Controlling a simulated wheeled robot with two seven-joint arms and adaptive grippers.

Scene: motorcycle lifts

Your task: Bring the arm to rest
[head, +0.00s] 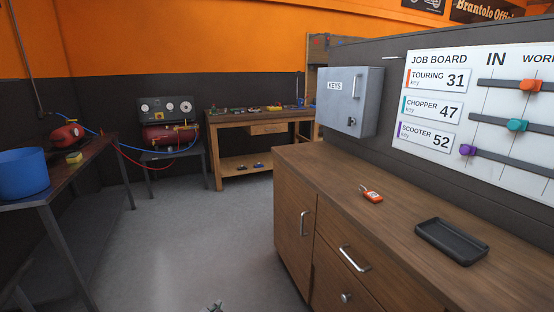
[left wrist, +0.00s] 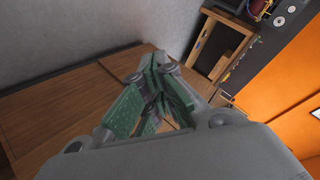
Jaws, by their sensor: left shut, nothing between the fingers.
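My left gripper (left wrist: 163,72) fills the middle of the left wrist view. Its green-padded fingers are together with nothing between them. It is clear of the objects in view, with the grey floor and brown wooden cabinet showing beyond it. In the head view only a small grey tip shows at the bottom edge, probably part of my gripper. My right gripper is in neither view.
A grey key box (head: 348,100) and job board (head: 470,75) are behind. Grey floor (head: 190,235) is open at left-centre.

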